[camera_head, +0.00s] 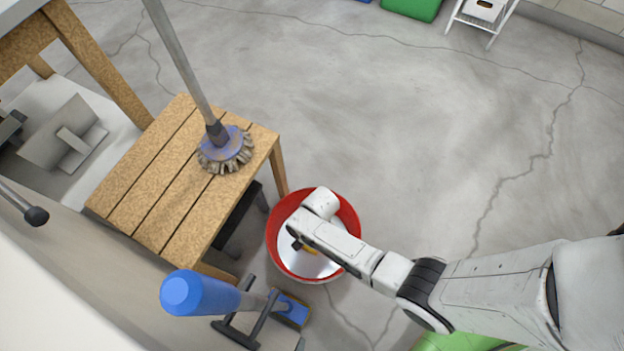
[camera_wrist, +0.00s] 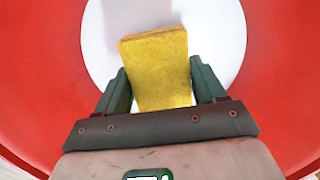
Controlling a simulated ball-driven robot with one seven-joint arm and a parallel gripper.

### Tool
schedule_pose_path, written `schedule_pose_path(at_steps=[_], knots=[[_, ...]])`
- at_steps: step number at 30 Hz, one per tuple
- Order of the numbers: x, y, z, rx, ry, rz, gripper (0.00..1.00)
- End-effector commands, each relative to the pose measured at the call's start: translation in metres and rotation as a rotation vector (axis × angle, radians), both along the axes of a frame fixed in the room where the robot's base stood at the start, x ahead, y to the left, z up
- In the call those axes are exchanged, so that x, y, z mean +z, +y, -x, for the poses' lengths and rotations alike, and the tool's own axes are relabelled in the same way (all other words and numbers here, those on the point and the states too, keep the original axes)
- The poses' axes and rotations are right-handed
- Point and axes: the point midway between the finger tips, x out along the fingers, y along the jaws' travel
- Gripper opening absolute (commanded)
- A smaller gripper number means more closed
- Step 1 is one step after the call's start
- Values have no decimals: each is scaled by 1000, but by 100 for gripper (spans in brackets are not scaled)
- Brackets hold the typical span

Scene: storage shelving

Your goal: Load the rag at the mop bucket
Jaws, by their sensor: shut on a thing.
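A red bucket (camera_head: 352,214) with a white inside bottom stands on the floor beside a wooden slatted stool; its red wall (camera_wrist: 284,80) fills the edges of the wrist view. My gripper (camera_wrist: 160,85) points down into the bucket and is shut on a yellow rag (camera_wrist: 158,62), which sits between the two green fingers. The rag looks like a folded block. In the head view my arm hides most of the rag and gripper; only a small yellow patch (camera_head: 309,249) shows. I cannot tell whether the rag touches the bucket's bottom.
A mop (camera_head: 224,150) with a blue head rests on the wooden stool (camera_head: 150,175) left of the bucket. A blue-handled tool (camera_head: 200,293) stands at the front left, near the bucket. The concrete floor (camera_head: 400,130) behind and right is open.

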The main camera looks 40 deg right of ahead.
Motion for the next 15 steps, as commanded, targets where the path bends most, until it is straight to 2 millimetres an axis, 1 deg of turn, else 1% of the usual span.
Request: schedule_pose_path(at_steps=[1, 3, 15], knots=[[-17, 0, 0, 1, -1, 0, 45], [-24, 0, 0, 1, -1, 0, 45], [-38, 0, 0, 1, 0, 0, 45]])
